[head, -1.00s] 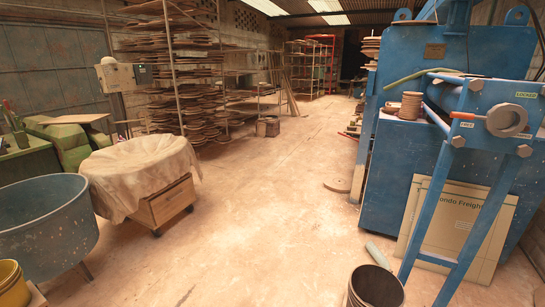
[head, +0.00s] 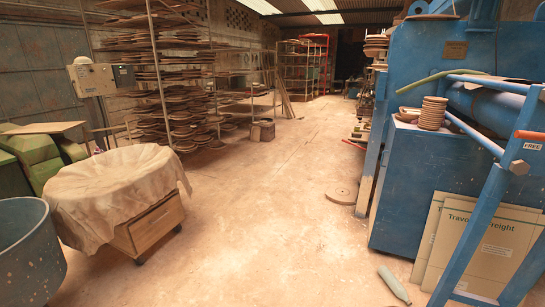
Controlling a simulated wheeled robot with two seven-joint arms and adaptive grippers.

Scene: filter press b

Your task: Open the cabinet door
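I cannot make out a clear cabinet door in the head view. A low wheeled wooden unit (head: 158,226) stands at the left, with a drawer-like front and a pale cloth (head: 115,188) over its top. A large blue machine (head: 425,185) with flat side panels stands at the right. Whether either one is the cabinet, I cannot tell. Neither of my grippers is in view.
The floor (head: 260,220) down the middle is clear. A grey bottle (head: 394,285) lies at the lower right, near leaning cardboard sheets (head: 490,243). A round disc (head: 342,193) lies by the machine. A blue tub (head: 28,255) and loaded shelves (head: 180,90) are at the left.

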